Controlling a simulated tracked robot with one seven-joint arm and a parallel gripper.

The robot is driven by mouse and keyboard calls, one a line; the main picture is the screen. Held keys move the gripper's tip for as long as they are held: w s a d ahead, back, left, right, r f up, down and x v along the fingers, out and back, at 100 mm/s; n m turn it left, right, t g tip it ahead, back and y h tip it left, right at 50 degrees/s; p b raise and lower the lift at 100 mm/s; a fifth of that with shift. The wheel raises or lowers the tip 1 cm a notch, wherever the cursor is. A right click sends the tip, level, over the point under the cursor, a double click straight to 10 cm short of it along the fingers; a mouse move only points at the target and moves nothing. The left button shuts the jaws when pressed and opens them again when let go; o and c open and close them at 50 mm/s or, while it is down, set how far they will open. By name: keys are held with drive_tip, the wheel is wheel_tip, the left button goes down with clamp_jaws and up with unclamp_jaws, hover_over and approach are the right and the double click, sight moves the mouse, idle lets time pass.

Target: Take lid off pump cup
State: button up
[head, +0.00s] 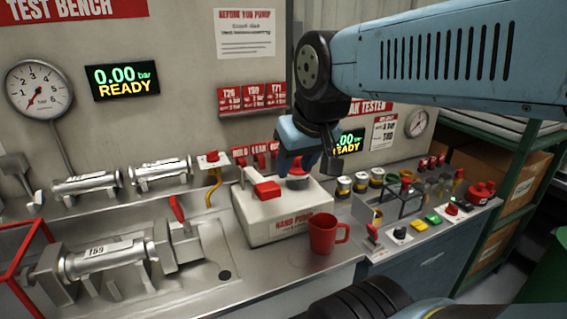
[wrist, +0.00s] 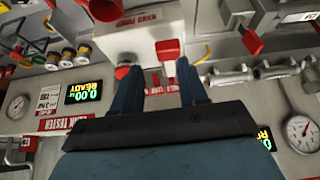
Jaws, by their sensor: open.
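The white hand pump (head: 282,222) stands on the bench, with a red block (head: 266,189) on its top left. A small grey round part, perhaps the cup's lid (head: 298,183), shows on the pump's top right with red behind it; my gripper (head: 306,166) hangs just above and partly hides it. In the wrist view the pump (wrist: 145,38) is upside down, and a red-rimmed round part (wrist: 122,72) lies beside one fingertip. My gripper (wrist: 158,68) is open there, with nothing held between its fingers. I cannot clearly tell lid from cup.
A red mug (head: 323,237) stands before the pump near the bench edge. Several rollers of tape or spools (head: 360,182) stand to its right, near a small wire rack (head: 405,195). A clamped metal cylinder (head: 105,257) lies at left. Wall signs and a display stand behind.

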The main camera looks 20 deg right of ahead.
drive_tip(key=shift+d, duration=0.15)
drive_tip(key=o, duration=0.3)
drive_tip(key=shift+w+d+r, duration=0.15)
drive_tip(key=shift+w+r, duration=0.05)
drive_tip(key=shift+w, duration=0.1)
drive_tip(key=o, duration=0.8)
drive_tip(key=w+d+m, duration=0.1)
drive_tip(key=w, duration=0.1)
drive_tip(key=w+d+r+m+g, duration=0.1)
drive_tip(key=w, duration=0.2)
drive_tip(key=w+d+r+m+g, duration=0.1)
drive_tip(key=w, duration=0.2)
drive_tip(key=shift+w+d+r+m, duration=0.2)
drive_tip(key=shift+d+m, duration=0.1)
drive_tip(key=shift+d, duration=0.1)
drive_tip(key=m+g, duration=0.4)
drive_tip(key=m, duration=0.2)
hover_over(296, 168)
drive_tip(key=d, duration=0.1)
drive_tip(key=f, duration=1)
drive_tip(key=shift+w+d, duration=0.2)
drive_tip(key=shift+w, duration=0.15)
drive_tip(key=shift+a+f, duration=0.15)
drive_tip(key=shift+f, duration=2.55)
